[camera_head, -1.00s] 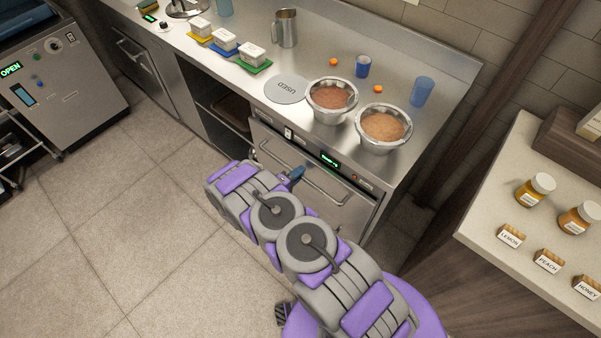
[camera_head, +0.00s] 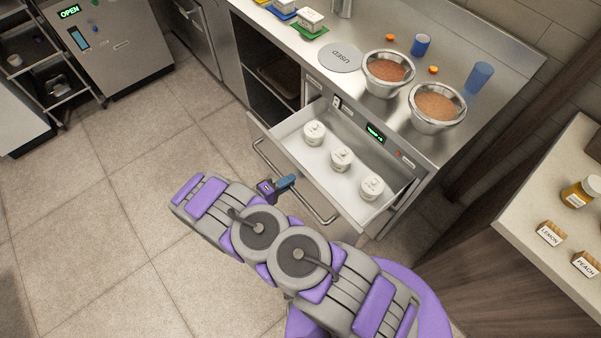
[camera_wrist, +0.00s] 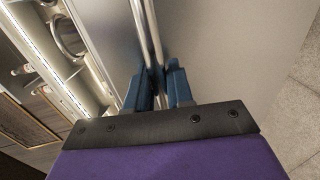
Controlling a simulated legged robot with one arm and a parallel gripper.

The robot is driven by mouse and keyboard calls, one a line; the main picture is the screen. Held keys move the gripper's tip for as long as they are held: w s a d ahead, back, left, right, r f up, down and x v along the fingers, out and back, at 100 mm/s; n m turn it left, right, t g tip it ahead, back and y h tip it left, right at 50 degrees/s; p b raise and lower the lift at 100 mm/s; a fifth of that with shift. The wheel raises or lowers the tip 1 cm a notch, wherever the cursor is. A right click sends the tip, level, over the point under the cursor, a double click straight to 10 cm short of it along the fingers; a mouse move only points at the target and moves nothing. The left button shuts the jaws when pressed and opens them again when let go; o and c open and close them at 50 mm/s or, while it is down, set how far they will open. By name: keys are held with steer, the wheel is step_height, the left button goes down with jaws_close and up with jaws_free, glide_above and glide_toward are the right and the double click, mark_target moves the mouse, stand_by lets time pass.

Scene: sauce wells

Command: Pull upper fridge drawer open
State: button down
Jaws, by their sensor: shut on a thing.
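The upper fridge drawer (camera_head: 383,212) stands pulled out from under the steel counter, with a white interior. Three white lidded tubs (camera_head: 314,133), (camera_head: 341,158), (camera_head: 371,187) sit in a row inside it. A long bar handle (camera_head: 322,216) runs along its front. My gripper (camera_head: 286,183) is at the handle, left of its middle. In the wrist view, the blue fingers of my gripper (camera_wrist: 161,88) are shut on the bar handle (camera_wrist: 150,38), one finger on each side. The drawer interior also shows at the left of the wrist view.
Two steel bowls of sauce (camera_head: 387,73), (camera_head: 437,107) stand on the counter above, beside a round grey "USED" mat (camera_head: 341,57) and blue cups. An open dark shelf (camera_head: 275,92) is left of the drawer. The tiled floor (camera_head: 110,220) at left is clear.

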steer(key=shift+s+a+f, duration=0.2)
steer(key=shift+s+a, duration=0.65)
steer(key=shift+a, duration=0.1)
steer(key=c, duration=1.1)
jaws_free()
steer(key=shift+w+a, duration=0.1)
steer(key=shift+r, duration=0.1)
